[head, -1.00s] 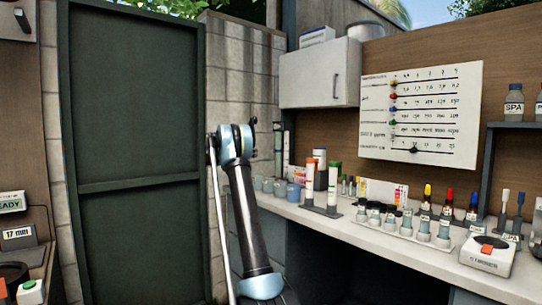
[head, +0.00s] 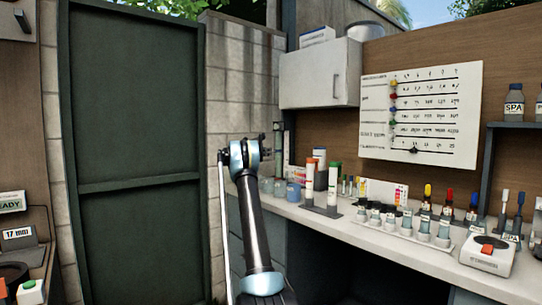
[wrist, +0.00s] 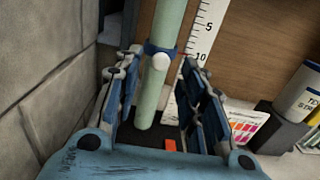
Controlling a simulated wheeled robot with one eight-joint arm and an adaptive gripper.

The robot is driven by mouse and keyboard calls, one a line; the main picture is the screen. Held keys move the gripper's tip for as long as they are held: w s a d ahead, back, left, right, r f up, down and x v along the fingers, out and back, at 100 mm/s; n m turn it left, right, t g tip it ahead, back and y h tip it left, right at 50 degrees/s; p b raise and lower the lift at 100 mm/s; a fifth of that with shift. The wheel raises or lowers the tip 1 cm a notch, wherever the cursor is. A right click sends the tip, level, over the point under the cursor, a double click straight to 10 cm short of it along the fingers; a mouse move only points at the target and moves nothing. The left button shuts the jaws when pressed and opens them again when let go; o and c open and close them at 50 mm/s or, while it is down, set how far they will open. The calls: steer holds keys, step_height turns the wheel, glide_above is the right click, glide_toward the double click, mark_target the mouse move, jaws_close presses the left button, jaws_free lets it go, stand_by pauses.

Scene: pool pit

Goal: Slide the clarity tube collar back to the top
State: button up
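The clarity tube (wrist: 150,104) is a pale green upright cylinder in the wrist view; it also shows small at the back corner of the counter in the head view (head: 279,162). Its blue collar (wrist: 152,49) with a white round knob sits around it, near the 10 mark of the scale. My gripper (wrist: 160,62) is open, with a finger on either side of the tube at about collar height. Small gaps seem to show beside the collar; I cannot tell whether a fingertip touches it. In the head view my gripper (head: 268,138) is small, close beside the tube.
A white scale (wrist: 203,30) stands behind the tube on the right. A dark base with an orange tag (wrist: 170,145) lies under it. A block wall (wrist: 40,80) is close on the left. Bottles and a colour card (wrist: 243,125) stand right. A cabinet (head: 318,78) hangs above.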

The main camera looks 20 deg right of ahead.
mark_target(273, 151)
steer(key=x, duration=0.5)
steer(key=shift+w+d, duration=0.1)
steer(key=shift+d, duration=0.3)
steer(key=shift+r, duration=0.1)
jaws_close()
